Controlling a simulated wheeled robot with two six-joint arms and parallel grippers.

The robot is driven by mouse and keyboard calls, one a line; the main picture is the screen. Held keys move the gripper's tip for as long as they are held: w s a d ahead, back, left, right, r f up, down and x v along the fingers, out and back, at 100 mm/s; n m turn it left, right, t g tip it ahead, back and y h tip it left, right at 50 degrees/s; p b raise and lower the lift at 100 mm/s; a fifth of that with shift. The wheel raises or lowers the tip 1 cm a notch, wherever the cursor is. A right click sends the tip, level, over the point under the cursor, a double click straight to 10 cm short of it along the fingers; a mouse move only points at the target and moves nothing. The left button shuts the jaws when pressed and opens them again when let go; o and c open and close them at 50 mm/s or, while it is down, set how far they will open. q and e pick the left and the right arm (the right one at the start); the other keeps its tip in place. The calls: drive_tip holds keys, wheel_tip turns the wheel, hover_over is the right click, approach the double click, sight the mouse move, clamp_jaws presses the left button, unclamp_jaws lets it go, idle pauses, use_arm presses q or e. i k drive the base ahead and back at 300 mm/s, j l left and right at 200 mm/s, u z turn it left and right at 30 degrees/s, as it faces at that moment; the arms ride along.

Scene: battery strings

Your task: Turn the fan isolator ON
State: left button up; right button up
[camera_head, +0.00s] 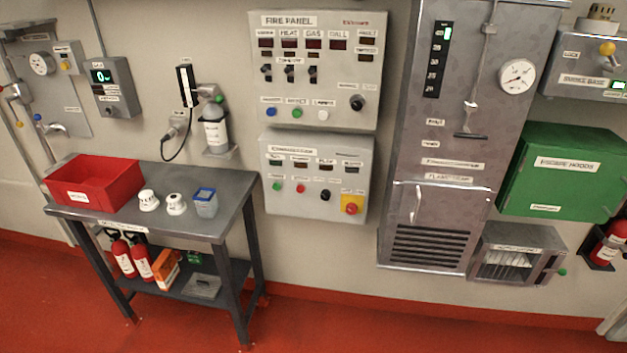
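I cannot single out the fan isolator, because most of the small labels are too small to read. The fire panel (338,60) on the middle wall has several black toggle switches and a black rotary knob (357,102) at its lower right. The panel below it (317,204) has green, red and black controls and a red knob on a yellow plate (351,208). Neither of my grippers is in view.
A grey table (225,186) holds a red bin (93,182), two white detectors and a blue-topped cup. Extinguishers stand on its lower shelf. A tall metal cabinet (443,140) and a green box (563,173) are at right. The red floor in front is clear.

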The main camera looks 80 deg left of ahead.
sight(351, 209)
drive_tip(key=u, duration=2.9)
